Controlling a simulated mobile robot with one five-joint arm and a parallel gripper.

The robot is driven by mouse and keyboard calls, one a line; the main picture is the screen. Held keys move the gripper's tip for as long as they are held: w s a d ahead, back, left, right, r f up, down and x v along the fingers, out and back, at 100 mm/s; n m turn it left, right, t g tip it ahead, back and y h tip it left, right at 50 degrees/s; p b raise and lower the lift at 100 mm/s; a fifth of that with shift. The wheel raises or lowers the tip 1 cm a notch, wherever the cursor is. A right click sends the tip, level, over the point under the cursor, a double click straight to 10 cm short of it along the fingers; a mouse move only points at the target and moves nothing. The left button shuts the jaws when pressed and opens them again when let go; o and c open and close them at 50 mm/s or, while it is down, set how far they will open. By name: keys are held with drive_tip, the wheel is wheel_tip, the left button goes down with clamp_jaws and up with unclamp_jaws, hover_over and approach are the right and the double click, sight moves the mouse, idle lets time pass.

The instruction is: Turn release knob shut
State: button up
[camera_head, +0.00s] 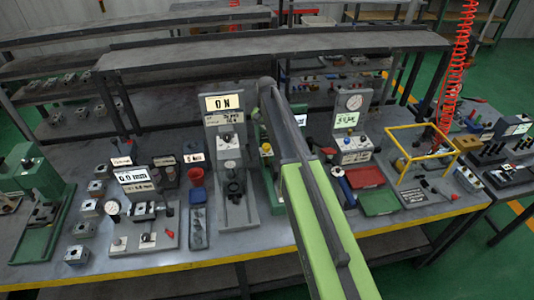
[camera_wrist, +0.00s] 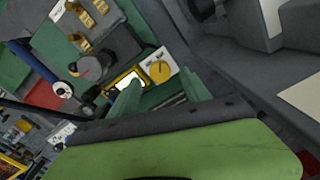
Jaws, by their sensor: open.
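A round yellow knob (camera_wrist: 160,71) on a small white block shows in the wrist view; it appears to be the release knob, though I can read no label on it. In the head view a small yellow knob (camera_head: 266,148) sits on a green stand just left of my arm. My gripper (camera_wrist: 160,94) is open, its two pale green fingers spread apart and empty. The yellow knob shows between and beyond the fingertips, apart from them. In the head view my own arm hides the gripper.
A tall grey stand with an "ON" display (camera_head: 224,103) stands left of my arm. A gauge stand (camera_head: 352,103) is to the right, with red and green trays (camera_head: 378,201) in front. A yellow frame (camera_head: 420,129) stands farther right. In the wrist view a grey knob (camera_wrist: 92,68) sits left of the yellow one.

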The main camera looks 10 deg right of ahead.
sight(266, 146)
wheel_tip(266, 146, down, 4)
drive_tip(key=shift+r+b, duration=0.2)
drive_tip(key=shift+b, duration=0.85)
drive_tip(key=shift+r, duration=0.1)
drive_tip(key=shift+c, duration=0.3)
clamp_jaws()
